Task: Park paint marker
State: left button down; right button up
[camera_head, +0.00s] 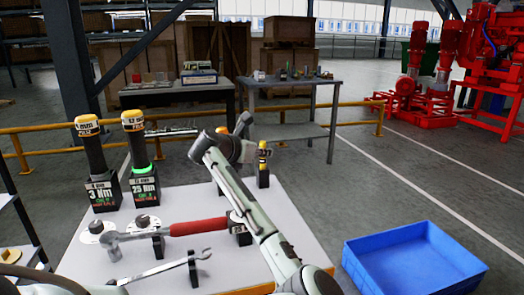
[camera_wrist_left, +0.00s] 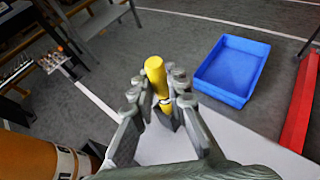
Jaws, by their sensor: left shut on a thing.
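The yellow paint marker (camera_head: 263,161) stands upright at the far right part of the white worktable (camera_head: 300,225). A small dark holder block (camera_head: 263,181) is directly below it; I cannot tell whether the marker's lower end is inside the block. My left gripper (camera_head: 262,151) is shut on the marker. In the left wrist view the marker's yellow body (camera_wrist_left: 156,76) sticks out between the fingertips (camera_wrist_left: 161,98). The fingers hide part of its body. My right gripper is not in view.
Two torque tools (camera_head: 94,150) (camera_head: 137,140) stand in labelled blocks at the table's left. A red-handled wrench (camera_head: 198,227) and a silver spanner (camera_head: 165,267) lie on supports in front. A blue crate (camera_head: 412,262) is on the floor at right. A yellow rail (camera_head: 358,116) runs behind.

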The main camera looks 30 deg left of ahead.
pick_arm(q)
jog(key=shift+f, duration=0.55)
jog(key=c, duration=1.4)
grip_release()
jog(key=shift+c, duration=0.2)
jog(key=v, duration=1.2)
